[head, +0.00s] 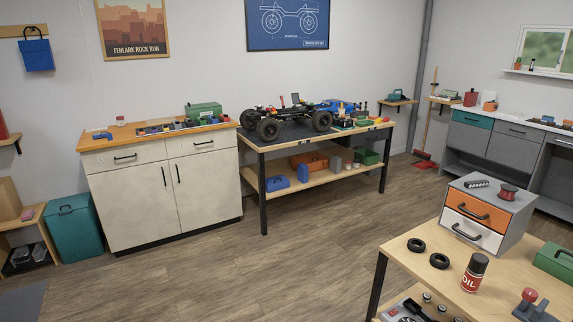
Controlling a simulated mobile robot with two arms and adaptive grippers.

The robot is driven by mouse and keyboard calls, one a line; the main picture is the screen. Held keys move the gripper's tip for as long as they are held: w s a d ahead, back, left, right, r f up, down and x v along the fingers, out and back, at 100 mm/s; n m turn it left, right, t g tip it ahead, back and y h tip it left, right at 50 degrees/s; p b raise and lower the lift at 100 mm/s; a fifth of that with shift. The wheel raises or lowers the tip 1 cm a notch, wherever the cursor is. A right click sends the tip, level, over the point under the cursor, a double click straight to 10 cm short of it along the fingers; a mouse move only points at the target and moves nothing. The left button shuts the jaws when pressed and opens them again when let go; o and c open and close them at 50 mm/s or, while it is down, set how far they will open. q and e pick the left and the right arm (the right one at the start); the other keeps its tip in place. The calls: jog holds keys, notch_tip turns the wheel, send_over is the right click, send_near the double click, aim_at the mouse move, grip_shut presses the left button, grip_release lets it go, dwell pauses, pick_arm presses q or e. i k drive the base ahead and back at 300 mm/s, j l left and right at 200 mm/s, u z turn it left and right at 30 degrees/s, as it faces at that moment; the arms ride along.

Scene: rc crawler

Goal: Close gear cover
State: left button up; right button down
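The RC crawler (284,122) stands on the dark-topped workbench (255,141) at the back middle, its chassis and large black wheels showing. Its gear cover is too small to tell apart at this distance. A blue body shell (340,106) sits behind and to the right of the crawler. Neither of my grippers shows in the head view.
A cream cabinet (135,205) with a wooden top stands left of the workbench. A wooden table (400,249) at the front right holds a small drawer unit (514,215), black tires (439,261) and an oil can (475,272). The wooden floor (255,265) between them is clear.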

aim_at(295, 97)
jog(key=i+u, duration=0.25)
jog(key=i, duration=0.3)
jog(key=i+u, duration=0.25)
jog(key=i, duration=0.35)
jog(key=i+l+u, duration=0.3)
jog(key=i, duration=0.25)
jog(key=i+z, duration=0.45)
jog(key=i+j+z, duration=0.1)
jog(key=i+z, duration=0.4)
jog(key=i, duration=0.15)
jog(key=i+j+z, duration=0.45)
jog(key=i+l+z, duration=0.2)
jog(key=i+z, duration=0.25)
jog(key=i, duration=0.15)
jog(key=i+z, duration=0.45)
jog(key=i, duration=0.15)
